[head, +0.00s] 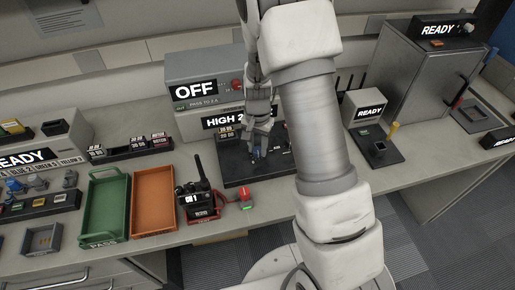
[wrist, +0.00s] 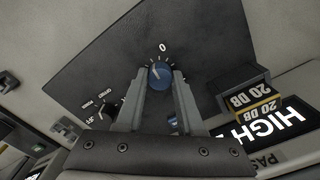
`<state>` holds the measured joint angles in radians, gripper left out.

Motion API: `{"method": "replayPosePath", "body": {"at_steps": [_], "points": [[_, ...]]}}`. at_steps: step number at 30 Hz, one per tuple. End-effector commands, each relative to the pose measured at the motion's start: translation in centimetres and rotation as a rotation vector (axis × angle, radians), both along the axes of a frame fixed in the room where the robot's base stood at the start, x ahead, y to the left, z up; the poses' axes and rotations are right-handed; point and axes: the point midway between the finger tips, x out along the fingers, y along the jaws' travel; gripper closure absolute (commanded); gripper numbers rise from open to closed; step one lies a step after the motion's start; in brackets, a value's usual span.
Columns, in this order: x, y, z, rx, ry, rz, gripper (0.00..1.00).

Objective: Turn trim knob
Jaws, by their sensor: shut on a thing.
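The trim knob (wrist: 161,76) is a round blue knob with a pale pointer line on a dark panel, with a printed 0 and tick marks just beyond it. My gripper (wrist: 159,84) is shut on the blue knob, one finger on each side of it. In the head view my gripper (head: 259,154) reaches down to the dark panel (head: 240,174) in front of the "HIGH 2" display (head: 222,121). The knob is mostly hidden there by the fingers. In the wrist view the pointer lies close to the 0 mark.
A black knob (wrist: 104,104) marked POWER, OFFSET sits left of my fingers in the wrist view. "20 DB" blocks (wrist: 252,107) stand at the right. A handheld radio (head: 197,197), orange tray (head: 153,200) and green tray (head: 104,206) stand left of the panel.

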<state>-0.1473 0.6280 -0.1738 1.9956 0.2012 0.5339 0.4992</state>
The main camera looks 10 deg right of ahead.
Motion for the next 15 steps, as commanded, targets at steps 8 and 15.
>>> {"method": "replayPosePath", "body": {"at_steps": [8,15], "points": [[0.01,-0.03,-0.11,0.001,-0.001,0.262,1.0],[0.02,-0.05,-0.07,0.0,-0.001,0.491,1.0]]}}
